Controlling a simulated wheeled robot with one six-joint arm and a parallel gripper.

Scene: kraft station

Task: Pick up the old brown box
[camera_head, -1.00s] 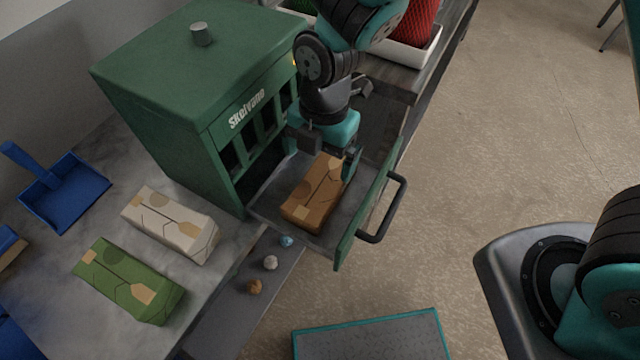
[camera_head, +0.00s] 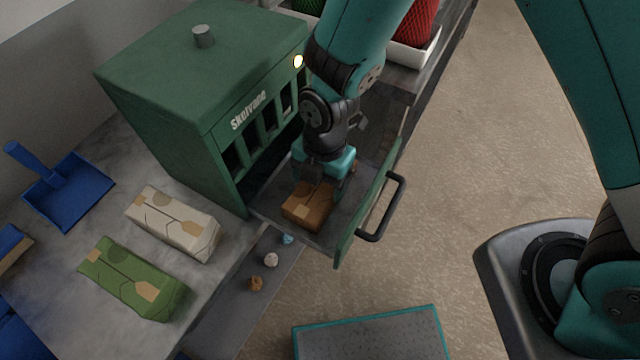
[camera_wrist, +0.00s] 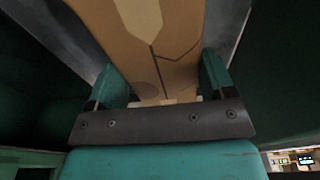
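The old brown box (camera_head: 307,205) lies in the pulled-out drawer (camera_head: 330,239) of the green cabinet. My gripper (camera_head: 322,185) is down over the box's far part and hides it in the head view. In the wrist view the brown box (camera_wrist: 165,45) runs between the two teal fingers of my gripper (camera_wrist: 165,85), one on each side. The fingers are very close to the box's sides; I cannot tell whether they press on it.
The green cabinet (camera_head: 200,85) stands behind the drawer, whose black handle (camera_head: 385,210) sticks out to the right. A white box (camera_head: 172,222), a green box (camera_head: 133,279) and a blue dustpan (camera_head: 68,190) lie on the counter at left.

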